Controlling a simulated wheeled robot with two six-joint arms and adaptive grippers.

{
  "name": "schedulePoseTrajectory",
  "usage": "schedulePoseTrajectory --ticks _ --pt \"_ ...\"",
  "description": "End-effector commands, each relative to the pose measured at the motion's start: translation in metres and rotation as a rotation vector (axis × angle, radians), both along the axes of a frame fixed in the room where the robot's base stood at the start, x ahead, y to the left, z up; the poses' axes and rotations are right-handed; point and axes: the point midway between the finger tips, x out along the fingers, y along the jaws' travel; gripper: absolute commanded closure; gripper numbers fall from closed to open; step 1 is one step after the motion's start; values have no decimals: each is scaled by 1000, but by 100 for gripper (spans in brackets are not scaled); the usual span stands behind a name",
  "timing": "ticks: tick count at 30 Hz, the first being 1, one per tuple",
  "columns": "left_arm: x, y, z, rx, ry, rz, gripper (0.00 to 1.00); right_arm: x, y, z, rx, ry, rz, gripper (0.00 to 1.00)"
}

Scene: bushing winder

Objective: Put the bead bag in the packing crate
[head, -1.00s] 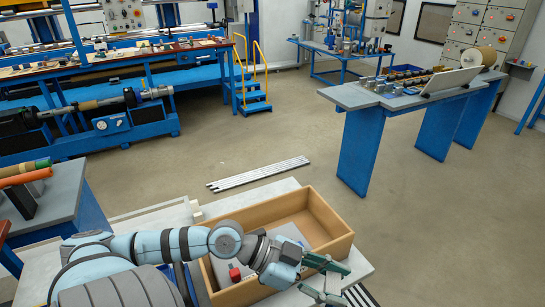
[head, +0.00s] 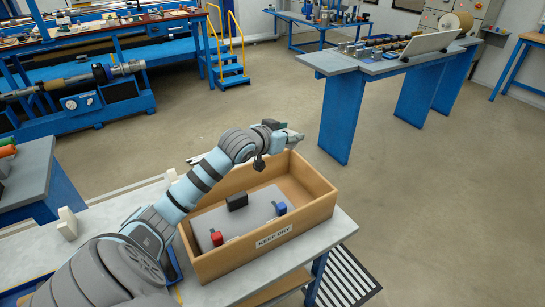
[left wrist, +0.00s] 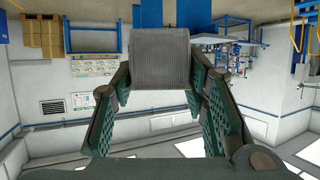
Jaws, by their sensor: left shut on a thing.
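My left gripper (head: 290,137) is raised over the far side of the packing crate (head: 312,215). In the left wrist view my left gripper (left wrist: 161,85) has its two green fingers on either side of a grey, finely ribbed block, which looks like the bead bag (left wrist: 160,62). It is held at the fingertips; in the head view it is too small to make out. The crate is open, tan and labelled KEEP DRY. A grey slab (head: 245,215) lies in it with a red piece (head: 216,238), a blue piece (head: 280,208) and a black block (head: 237,201). My right gripper is out of view.
The crate stands on a light grey table (head: 342,228) with a narrow clear strip at its right. A small white upright piece (head: 67,224) stands at left. A blue-legged bench (head: 345,65) stands beyond, with open floor between.

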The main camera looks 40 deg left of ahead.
Motion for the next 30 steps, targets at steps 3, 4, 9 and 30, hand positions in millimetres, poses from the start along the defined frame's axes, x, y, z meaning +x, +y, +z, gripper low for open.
schedulePoseTrajectory --ticks 3,4,9,30 --pt "-1 -1 -54 -4 7 -1 83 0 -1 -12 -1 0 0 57" --pt "-1 -1 -66 -5 6 -2 83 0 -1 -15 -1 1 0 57" --pt "-1 -1 -107 -1 2 -3 83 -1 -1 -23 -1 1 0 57" --pt "0 -1 -160 0 0 -4 83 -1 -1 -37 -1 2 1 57"
